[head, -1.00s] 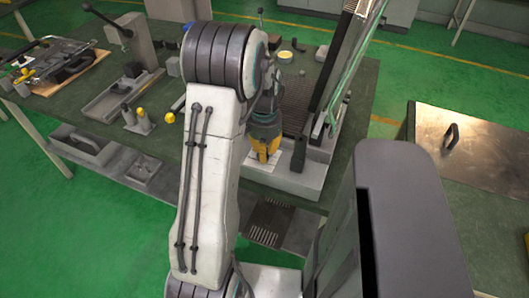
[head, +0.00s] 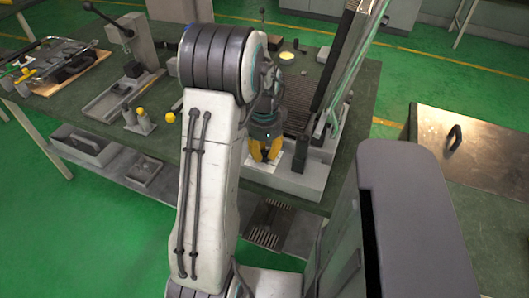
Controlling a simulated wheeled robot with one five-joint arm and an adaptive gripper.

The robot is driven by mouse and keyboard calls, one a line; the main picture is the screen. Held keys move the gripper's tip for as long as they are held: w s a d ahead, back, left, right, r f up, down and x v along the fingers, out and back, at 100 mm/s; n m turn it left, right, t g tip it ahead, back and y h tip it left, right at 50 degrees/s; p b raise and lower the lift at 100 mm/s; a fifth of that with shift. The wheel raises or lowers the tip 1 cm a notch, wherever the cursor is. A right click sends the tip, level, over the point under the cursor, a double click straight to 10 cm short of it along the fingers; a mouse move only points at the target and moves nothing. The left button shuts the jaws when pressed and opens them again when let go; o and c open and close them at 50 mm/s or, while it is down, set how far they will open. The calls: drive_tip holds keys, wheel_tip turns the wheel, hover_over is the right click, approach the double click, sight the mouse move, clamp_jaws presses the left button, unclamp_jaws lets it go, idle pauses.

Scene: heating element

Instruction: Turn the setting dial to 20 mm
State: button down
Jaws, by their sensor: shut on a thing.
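My gripper (head: 264,157) points down at the front left of the grey machine base on the bench. Its two yellow fingers show side by side, shut on the setting dial. The dial itself is hidden by the fingers, and its setting cannot be read. A white plate (head: 257,166) lies around and under the fingertips on the base's top. Marks on it are too small to read. My arm covers the area left of the gripper.
The machine's dark upright post (head: 299,151) stands close to the right of my gripper, with a slanted dark beam (head: 337,60) behind. Yellow-topped pegs (head: 141,118) and a lever stand (head: 137,42) are on the bench at left. A metal-topped cabinet (head: 480,150) stands at right.

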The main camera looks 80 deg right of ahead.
sight(264, 152)
drive_tip(key=shift+a+f+m, duration=0.1)
drive_tip(key=shift+m, duration=0.2)
idle(0.4)
drive_tip(key=c, duration=1.1)
unclamp_jaws()
drive_tip(key=shift+o, duration=0.2)
wheel_tip(264, 152, up, 12)
